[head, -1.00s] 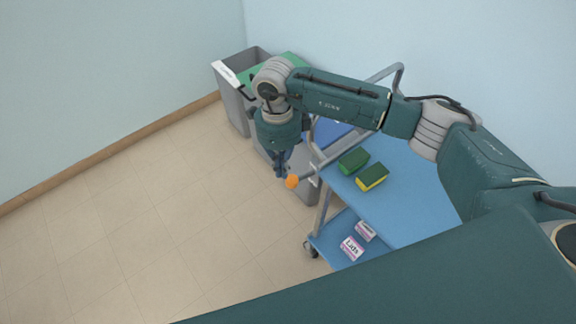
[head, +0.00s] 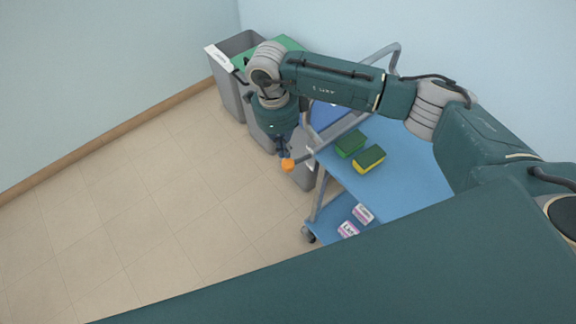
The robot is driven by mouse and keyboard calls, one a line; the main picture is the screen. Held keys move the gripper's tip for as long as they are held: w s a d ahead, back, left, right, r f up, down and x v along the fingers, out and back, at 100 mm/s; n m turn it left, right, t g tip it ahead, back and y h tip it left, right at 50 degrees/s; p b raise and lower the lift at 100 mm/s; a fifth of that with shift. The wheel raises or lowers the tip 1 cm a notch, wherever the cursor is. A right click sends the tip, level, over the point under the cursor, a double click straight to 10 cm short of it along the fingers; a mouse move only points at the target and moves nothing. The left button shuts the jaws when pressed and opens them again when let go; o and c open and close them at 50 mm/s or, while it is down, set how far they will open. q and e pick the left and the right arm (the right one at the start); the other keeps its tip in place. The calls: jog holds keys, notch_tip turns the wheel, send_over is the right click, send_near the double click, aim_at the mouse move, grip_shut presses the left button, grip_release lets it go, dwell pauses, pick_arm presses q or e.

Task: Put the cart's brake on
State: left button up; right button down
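A grey lever on that end carries an orange knob (head: 288,165), which I take to be the brake lever. My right gripper (head: 284,152) points down right at the knob, its dark fingers just above and behind it. Whether the fingers touch the knob, and how far apart they are, I cannot tell. A black caster (head: 308,235) shows under the cart's near corner. My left gripper is out of view.
A green sponge (head: 350,143) and a green-yellow sponge (head: 369,159) lie on the cart's top. Small white-pink boxes (head: 362,213) sit on its lower shelf. Grey bins (head: 232,95) stand behind by the wall. The tiled floor at left is clear.

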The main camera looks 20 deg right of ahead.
aim_at(285, 161)
jog(key=shift+s+d+f+b, duration=0.1)
jog(key=shift+f+b, duration=0.3)
jog(key=shift+f, duration=0.65)
jog(key=shift+s+d+f+b, duration=0.1)
jog(key=shift+f+b, duration=0.25)
jog(key=shift+f, duration=0.75)
notch_tip(285, 161, down, 4)
jog(key=b, duration=0.3)
jog(key=shift+r, duration=0.2)
jog(key=shift+w, duration=0.15)
jog(key=shift+r, duration=0.1)
jog(key=a, duration=0.1)
jog(key=w+a+r+b, duration=0.1)
jog(key=shift+w+a+b, duration=0.2)
jog(key=shift+a+b, duration=0.1)
jog(key=shift+a, duration=0.05)
